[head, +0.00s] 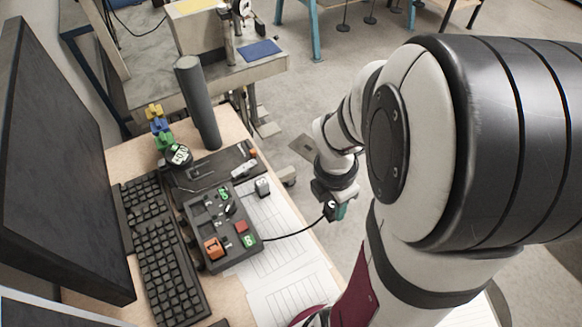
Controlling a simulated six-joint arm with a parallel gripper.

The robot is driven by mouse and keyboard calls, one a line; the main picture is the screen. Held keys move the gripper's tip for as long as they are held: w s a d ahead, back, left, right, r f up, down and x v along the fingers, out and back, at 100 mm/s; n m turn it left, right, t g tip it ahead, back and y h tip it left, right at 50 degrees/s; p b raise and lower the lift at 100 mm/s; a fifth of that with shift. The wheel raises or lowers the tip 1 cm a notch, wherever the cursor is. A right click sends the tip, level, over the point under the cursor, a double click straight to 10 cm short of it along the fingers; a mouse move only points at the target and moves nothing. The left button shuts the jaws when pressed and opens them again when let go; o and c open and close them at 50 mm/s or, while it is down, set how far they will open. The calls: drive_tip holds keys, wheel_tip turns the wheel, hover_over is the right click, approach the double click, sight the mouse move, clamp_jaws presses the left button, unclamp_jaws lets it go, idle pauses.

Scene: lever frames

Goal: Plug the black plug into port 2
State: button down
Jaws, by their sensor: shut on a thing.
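My gripper (335,207) hangs past the right edge of the desk, shut on the black plug (329,211). The plug is small and partly hidden by the fingers. A black cable (292,234) runs from it, in a shallow curve, left to the dark panel box (229,262) on the desk. The panel has an orange block marked 1 (213,248), a red block (241,227), green number labels (249,241) and several dark recesses. The plug is apart from the panel, to its right. I cannot make out which port is number 2.
A black keyboard (168,262) and a monitor (55,170) stand left of the panel. Behind it are a dark tray (210,172), a tall grey cylinder (198,105) and stacked coloured blocks (158,127). Paper sheets (285,262) lie right of the panel, with a small grey block (262,187).

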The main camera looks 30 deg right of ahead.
drive_tip(key=w+a, duration=1.1)
drive_tip(key=w+a+f, duration=0.1)
drive_tip(key=w+a, duration=0.1)
drive_tip(key=a, duration=1.2)
drive_tip(key=shift+w+d+f, duration=0.1)
drive_tip(key=shift+f, duration=1.2)
drive_tip(key=shift+w+d+f, duration=0.1)
drive_tip(key=shift+f, duration=1.15)
drive_tip(key=shift+a+f, duration=0.1)
drive_tip(key=shift+f, duration=0.75)
drive_tip(key=shift+c, duration=0.2)
unclamp_jaws()
wheel_tip(320, 180, up, 7)
drive_tip(key=shift+r, duration=0.1)
